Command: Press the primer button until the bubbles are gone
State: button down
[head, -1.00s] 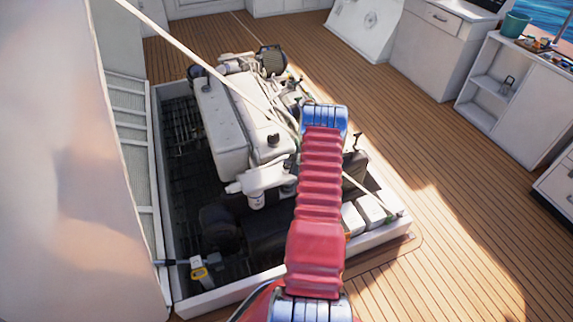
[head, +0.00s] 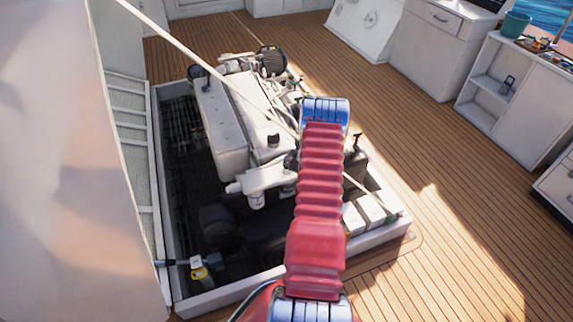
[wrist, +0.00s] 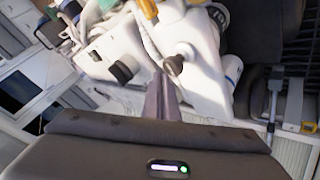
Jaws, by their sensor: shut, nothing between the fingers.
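The white engine (head: 222,135) sits in the open hatch, with a white filter housing (head: 262,178) on its near side. In the wrist view my gripper (wrist: 162,82) is shut and empty. Its fingertips are just left of and slightly below a dark round knob (wrist: 174,65) on a white housing (wrist: 193,38); I cannot tell whether they touch. The knob may be the primer button, but no label is readable. A white canister with a blue band (wrist: 233,68) is beside it. No bubbles can be made out. My arm hides the gripper in the head view.
A black cap (wrist: 121,72) is left of the fingers. The white hatch rim (head: 240,288) surrounds the engine. A tool with a yellow part (head: 199,271) is at the near-left rim. A thin pale rod crosses above the engine. The wooden deck (head: 450,180) to the right is open.

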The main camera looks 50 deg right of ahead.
aim_at(288, 165)
jog(key=shift+r, duration=0.2)
jog(key=shift+r, duration=2.45)
